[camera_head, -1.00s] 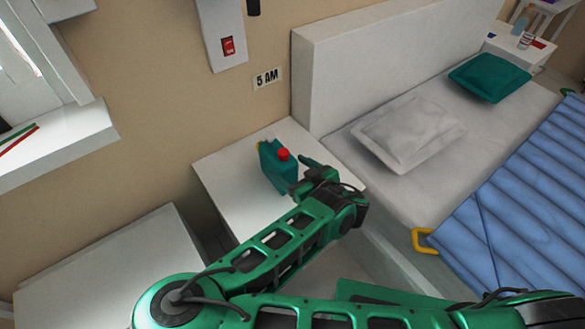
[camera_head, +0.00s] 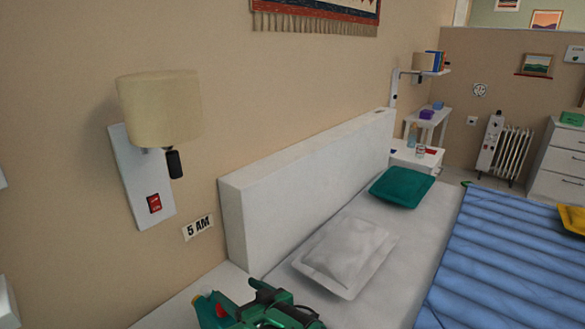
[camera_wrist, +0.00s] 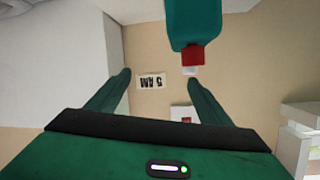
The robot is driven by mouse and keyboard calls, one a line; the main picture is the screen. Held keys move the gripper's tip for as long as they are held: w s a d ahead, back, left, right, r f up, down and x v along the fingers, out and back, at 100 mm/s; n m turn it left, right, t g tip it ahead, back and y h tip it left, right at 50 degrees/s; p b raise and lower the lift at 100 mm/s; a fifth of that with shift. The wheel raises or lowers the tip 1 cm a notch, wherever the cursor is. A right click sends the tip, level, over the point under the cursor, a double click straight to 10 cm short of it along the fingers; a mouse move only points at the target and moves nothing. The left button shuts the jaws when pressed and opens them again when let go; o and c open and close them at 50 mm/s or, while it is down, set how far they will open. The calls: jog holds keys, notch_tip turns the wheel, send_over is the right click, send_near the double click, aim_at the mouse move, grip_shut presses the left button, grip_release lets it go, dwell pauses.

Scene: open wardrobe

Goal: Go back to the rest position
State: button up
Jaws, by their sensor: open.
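My gripper (camera_wrist: 157,82) is open in the wrist view, with its two green fingers spread and nothing between them. In the head view the end of my arm shows at the bottom edge, and its finger opening is hard to make out there. A teal bottle (camera_head: 209,312) with a red cap stands on the white bedside table (camera_head: 172,312), just left of my gripper and partly cut off by the frame. In the wrist view the bottle (camera_wrist: 194,22) appears upside down at the top, beyond the fingers and apart from them.
A bed with a white headboard (camera_head: 305,180), grey pillow (camera_head: 345,252), teal pillow (camera_head: 402,187) and blue quilt (camera_head: 510,250) lies to the right. A radiator (camera_head: 512,152) stands far back.

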jog(key=w+d+m+g+h, duration=0.1)
jog(key=w+d+m+h, duration=0.3)
jog(key=d, duration=0.9)
jog(key=w+d+m+h, duration=0.3)
jog(key=w+d+h, duration=0.15)
jog(key=d, duration=0.85)
jog(key=s+d+r+m+g+h, duration=0.2)
jog(key=s+d+g, duration=0.1)
jog(key=d, duration=0.6)
jog(key=s+d+r+m+g, duration=0.1)
jog(key=s+d+r+g, duration=0.2)
jog(key=s+d+r, duration=0.5)
jog(key=s+d+r+m+g, duration=0.2)
jog(key=s+d+r, duration=0.3)
jog(key=s+d, duration=0.65)
jog(key=s+r+g, duration=0.1)
jog(key=s+r, duration=0.3)
jog(key=s, duration=0.8)
jog(key=shift+s+a+y, duration=0.15)
jog(key=shift+a+y, duration=0.2)
jog(key=shift+a, duration=0.1)
